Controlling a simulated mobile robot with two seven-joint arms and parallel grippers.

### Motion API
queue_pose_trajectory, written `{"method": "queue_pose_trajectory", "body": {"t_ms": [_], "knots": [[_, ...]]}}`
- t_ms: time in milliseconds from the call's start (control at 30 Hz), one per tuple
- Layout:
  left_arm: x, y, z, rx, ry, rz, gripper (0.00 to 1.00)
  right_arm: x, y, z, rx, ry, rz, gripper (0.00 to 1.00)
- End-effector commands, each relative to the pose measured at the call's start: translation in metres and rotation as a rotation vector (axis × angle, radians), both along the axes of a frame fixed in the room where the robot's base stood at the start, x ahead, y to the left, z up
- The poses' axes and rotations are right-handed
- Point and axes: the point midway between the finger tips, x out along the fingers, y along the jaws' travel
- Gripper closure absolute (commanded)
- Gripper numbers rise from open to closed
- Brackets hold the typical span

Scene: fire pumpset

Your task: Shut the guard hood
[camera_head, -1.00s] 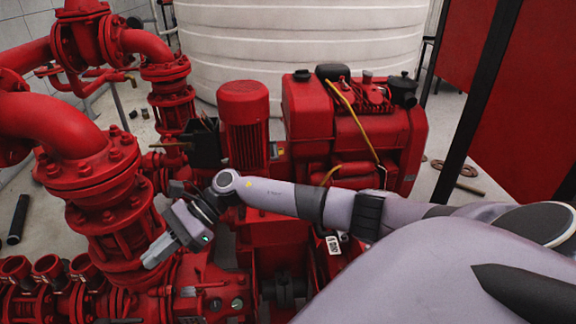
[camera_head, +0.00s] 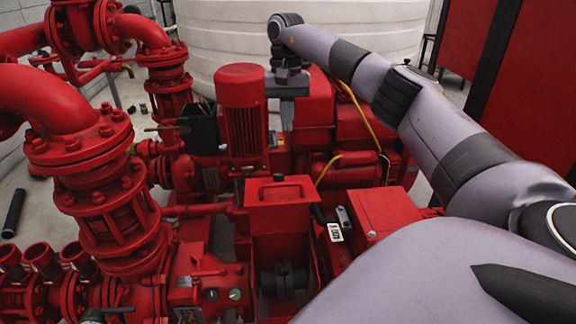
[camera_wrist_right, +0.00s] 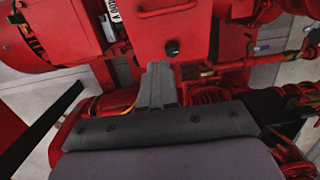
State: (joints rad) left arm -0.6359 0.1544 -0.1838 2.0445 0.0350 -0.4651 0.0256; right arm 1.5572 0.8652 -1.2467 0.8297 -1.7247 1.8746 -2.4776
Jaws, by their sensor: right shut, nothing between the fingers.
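My right gripper (camera_head: 287,114) is beyond the hood from the head camera, pointing down. Its fingers (camera_wrist_right: 157,85) are shut and empty, pointing towards the hood; I cannot tell the exact gap. My left gripper is not in view.
A red ribbed motor (camera_head: 242,115) stands just left of my right gripper. Thick red pipes (camera_head: 95,190) fill the left side. A red box (camera_head: 382,212) sits right of the hood, and a yellow hose (camera_head: 360,112) runs behind. A white tank (camera_head: 220,40) is at the back.

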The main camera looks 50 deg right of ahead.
Motion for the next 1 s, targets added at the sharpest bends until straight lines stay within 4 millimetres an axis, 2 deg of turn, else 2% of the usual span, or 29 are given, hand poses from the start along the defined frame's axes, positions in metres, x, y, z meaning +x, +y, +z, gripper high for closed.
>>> {"method": "queue_pose_trajectory", "body": {"t_ms": [33, 400, 700, 1000], "knots": [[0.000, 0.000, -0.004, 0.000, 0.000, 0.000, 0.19, -0.002, 0.001, -0.012, 0.001, 0.004, 0.001, 1.00], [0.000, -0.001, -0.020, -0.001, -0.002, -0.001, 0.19, -0.008, 0.007, -0.093, 0.003, 0.004, 0.000, 1.00], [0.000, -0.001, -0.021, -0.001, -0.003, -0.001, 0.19, -0.023, 0.022, -0.104, 0.003, -0.001, 0.001, 1.00], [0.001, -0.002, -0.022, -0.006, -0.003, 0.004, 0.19, -0.030, 0.028, -0.110, 0.004, -0.002, -0.001, 1.00]]}}
